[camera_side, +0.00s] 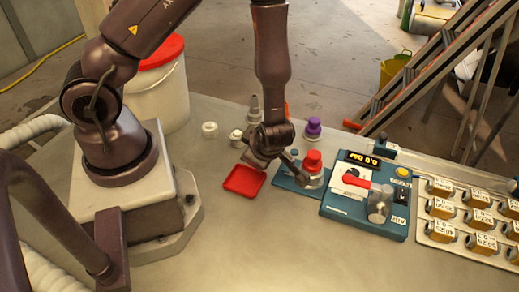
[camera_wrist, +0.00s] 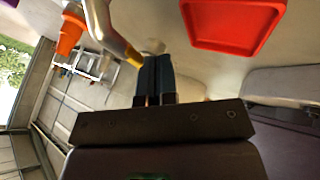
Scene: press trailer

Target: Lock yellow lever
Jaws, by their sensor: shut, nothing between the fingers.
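No whole yellow lever is clear in either view. In the wrist view, a curved metal piece (camera_wrist: 108,32) with a small yellow-orange tip (camera_wrist: 134,57) lies close to the left of my fingers; contact cannot be told. In the side view, a small press (camera_side: 313,175) with a red top stands on a blue plate (camera_side: 289,184), left of a blue meter box (camera_side: 345,208). My gripper (camera_side: 254,160) is just left of the press, above the red tray (camera_side: 243,181). Its dark fingers (camera_wrist: 153,62) are together and empty. My wrist hides part of the press area.
The meter box carries a red lever (camera_side: 355,181), a yellow button (camera_side: 403,172) and a metal cylinder (camera_side: 379,204). A rack of brass parts (camera_side: 470,218) stands right. A purple-topped item (camera_side: 313,127) and white pieces (camera_side: 210,129) stand behind. The front table is clear.

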